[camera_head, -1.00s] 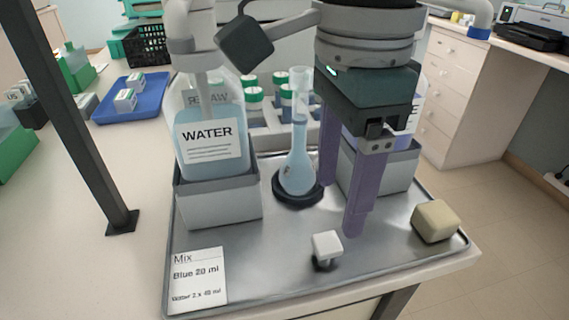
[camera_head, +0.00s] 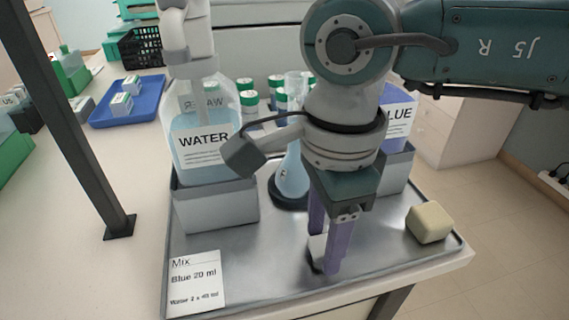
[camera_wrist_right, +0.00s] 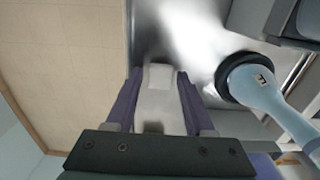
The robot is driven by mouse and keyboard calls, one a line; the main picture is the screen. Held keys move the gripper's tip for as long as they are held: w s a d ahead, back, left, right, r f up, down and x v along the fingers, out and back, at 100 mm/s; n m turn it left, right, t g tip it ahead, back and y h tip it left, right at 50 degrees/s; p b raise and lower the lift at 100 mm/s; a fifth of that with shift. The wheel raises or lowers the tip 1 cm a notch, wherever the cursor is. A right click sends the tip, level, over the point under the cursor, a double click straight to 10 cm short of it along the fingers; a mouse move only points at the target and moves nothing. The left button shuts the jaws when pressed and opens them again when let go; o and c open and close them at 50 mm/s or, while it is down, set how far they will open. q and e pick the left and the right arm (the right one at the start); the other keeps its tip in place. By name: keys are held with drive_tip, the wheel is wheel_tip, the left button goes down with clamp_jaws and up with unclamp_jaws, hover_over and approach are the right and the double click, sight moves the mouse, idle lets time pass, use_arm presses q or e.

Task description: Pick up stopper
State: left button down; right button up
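The stopper (camera_head: 317,247), a small white block, is at the front of the metal tray (camera_head: 250,262). It is partly hidden behind a finger of my right gripper (camera_head: 324,252). The gripper points down with its purple fingers on either side of the stopper. In the right wrist view the white stopper top (camera_wrist_right: 160,76) lies between the fingertips of my right gripper (camera_wrist_right: 158,92). The fingers are apart, with a narrow gap beside the stopper. My left gripper does not show.
A flask (camera_head: 292,178) in a dark ring stands just behind my right gripper. The water bottle (camera_head: 203,150) in a grey holder is at left, and the blue bottle (camera_head: 398,120) is at right. A beige block (camera_head: 429,222) sits at the tray's right. A recipe card (camera_head: 195,283) lies front left.

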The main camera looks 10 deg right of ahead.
clamp_jaws()
idle(0.4)
